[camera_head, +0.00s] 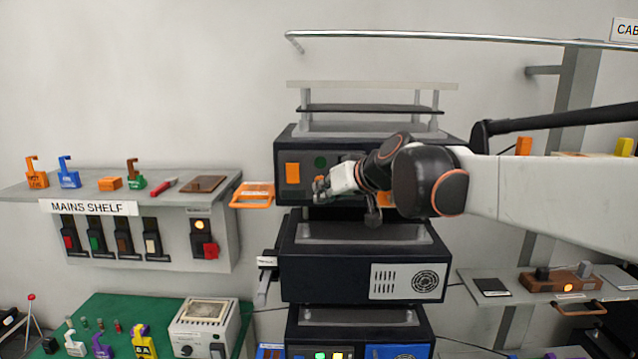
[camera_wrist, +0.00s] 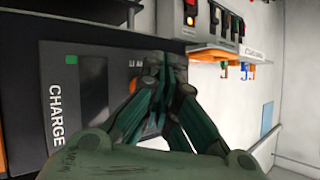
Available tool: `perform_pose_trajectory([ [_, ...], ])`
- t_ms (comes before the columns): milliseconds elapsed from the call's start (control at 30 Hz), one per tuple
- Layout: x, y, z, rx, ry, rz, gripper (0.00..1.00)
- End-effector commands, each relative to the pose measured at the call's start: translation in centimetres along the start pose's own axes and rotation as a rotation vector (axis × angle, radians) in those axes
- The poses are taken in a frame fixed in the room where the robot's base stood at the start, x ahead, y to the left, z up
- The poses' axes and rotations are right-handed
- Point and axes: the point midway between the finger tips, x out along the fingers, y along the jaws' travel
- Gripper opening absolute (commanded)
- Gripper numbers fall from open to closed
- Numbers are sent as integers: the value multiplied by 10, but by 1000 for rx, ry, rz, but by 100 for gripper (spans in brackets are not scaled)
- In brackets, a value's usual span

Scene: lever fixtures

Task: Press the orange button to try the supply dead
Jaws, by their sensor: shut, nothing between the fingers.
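An orange rectangular patch (camera_head: 292,172), which looks like the orange button, is on the left of the upper black unit's front (camera_head: 345,140). A green round part (camera_head: 320,162) sits right of it. My gripper (camera_head: 319,188) is shut and empty in front of that face, low and right of the orange patch; I cannot tell whether it touches the face. In the wrist view, my shut fingers (camera_wrist: 163,62) lie over a dark panel marked CHARGE (camera_wrist: 57,115). A small orange part (camera_wrist: 135,86) shows beside the fingers, partly hidden by them.
The mains shelf (camera_head: 205,183) holds coloured tags, switches and a lit lamp (camera_head: 199,225). A second black unit (camera_head: 360,265) stands below. My arm covers the upper unit's right side. A rail (camera_head: 430,36) runs above.

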Motion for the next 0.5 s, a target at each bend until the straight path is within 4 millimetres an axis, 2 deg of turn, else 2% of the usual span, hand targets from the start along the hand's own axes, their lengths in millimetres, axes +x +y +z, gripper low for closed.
perform_pose_trajectory([
  [500, 6, 4, -4, 0, 0, 0, 0],
])
